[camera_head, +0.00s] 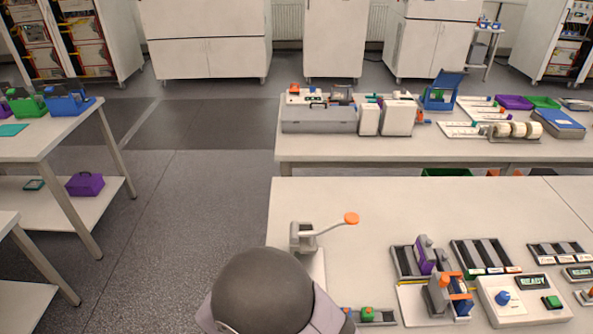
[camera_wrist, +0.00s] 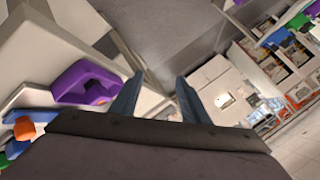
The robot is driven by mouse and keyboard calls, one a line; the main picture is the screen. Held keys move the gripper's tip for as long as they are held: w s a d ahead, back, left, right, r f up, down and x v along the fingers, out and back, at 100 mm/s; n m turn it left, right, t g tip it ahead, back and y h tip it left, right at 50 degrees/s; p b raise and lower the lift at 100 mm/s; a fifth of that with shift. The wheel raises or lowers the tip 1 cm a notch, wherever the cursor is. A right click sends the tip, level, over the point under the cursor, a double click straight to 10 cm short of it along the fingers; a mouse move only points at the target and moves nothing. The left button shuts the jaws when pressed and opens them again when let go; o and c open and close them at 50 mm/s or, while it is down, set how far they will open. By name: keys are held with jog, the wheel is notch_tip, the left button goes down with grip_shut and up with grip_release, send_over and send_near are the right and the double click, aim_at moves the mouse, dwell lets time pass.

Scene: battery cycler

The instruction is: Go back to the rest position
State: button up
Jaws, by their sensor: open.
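My gripper (camera_wrist: 160,97) shows in the wrist view with its two grey fingers apart. Nothing is between the fingers. The wrist view is strongly tilted, with white cabinets and floor beyond the fingertips. A purple part (camera_wrist: 88,84) lies to the left of the fingers in that view; I cannot tell whether it is close to them. In the head view, a dark rounded part of my own arm stands at the bottom centre, and the fingers are hidden.
The near bench (camera_head: 375,205) carries a lever device with an orange knob (camera_head: 351,219), a purple cell (camera_head: 426,254) in a rack, an orange-and-blue fixture (camera_head: 447,295) and a cycler reading READY (camera_head: 523,298). A far bench (camera_head: 300,148) holds more equipment. Open floor (camera_head: 190,220) lies left.

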jog(key=s+d+r+n+g, duration=0.2)
jog(key=d+r+n+g, duration=0.1)
jog(key=d+r+g, duration=0.4)
jog(key=s+d+f+n+g+h+b, duration=0.15)
jog(key=s+d, duration=0.45)
jog(key=d, duration=0.6)
jog(key=s+d+f+n+g+h+b, duration=0.1)
jog(key=s+d+f+n+g, duration=0.3)
jog(key=d, duration=0.8)
notch_tip(320, 180, down, 10)
jog(key=s+t+b, duration=0.1)
jog(key=t+b, duration=0.1)
jog(key=b, duration=1.1)
jog(key=shift+a+m, duration=0.3)
jog(key=shift+m, duration=0.15)
